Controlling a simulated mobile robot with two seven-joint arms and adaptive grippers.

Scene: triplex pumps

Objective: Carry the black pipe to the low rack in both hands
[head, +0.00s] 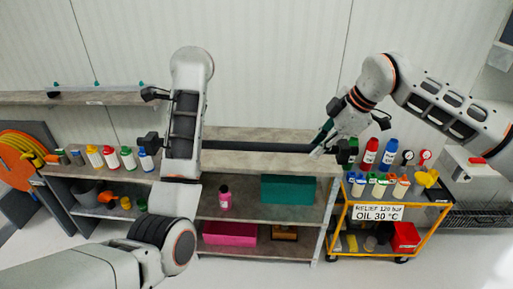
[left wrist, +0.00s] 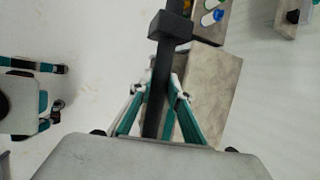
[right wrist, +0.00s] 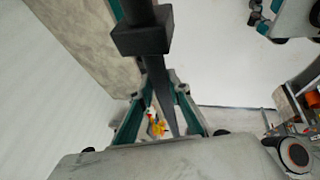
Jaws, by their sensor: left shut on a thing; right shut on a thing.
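The black pipe (head: 260,147) runs nearly level across the head view, in front of a grey shelf unit. My right gripper (head: 326,138) is shut on its right part. My left gripper is hidden behind my own arm in the head view. In the left wrist view my left gripper (left wrist: 158,92) is shut around the pipe (left wrist: 153,118), with a square black collar beyond the fingers. In the right wrist view my right gripper (right wrist: 158,92) has the pipe (right wrist: 157,75) between its fingers, with a similar collar beyond. I cannot tell which shelf is the low rack.
The shelf unit (head: 262,213) holds a teal bin (head: 288,189), a magenta bin (head: 229,233) and a pink bottle (head: 225,197). A yellow cart (head: 328,240) with bottles stands right. A shelf with teal pegs (head: 105,97) is at back left. An orange hose reel (head: 20,150) stands far left.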

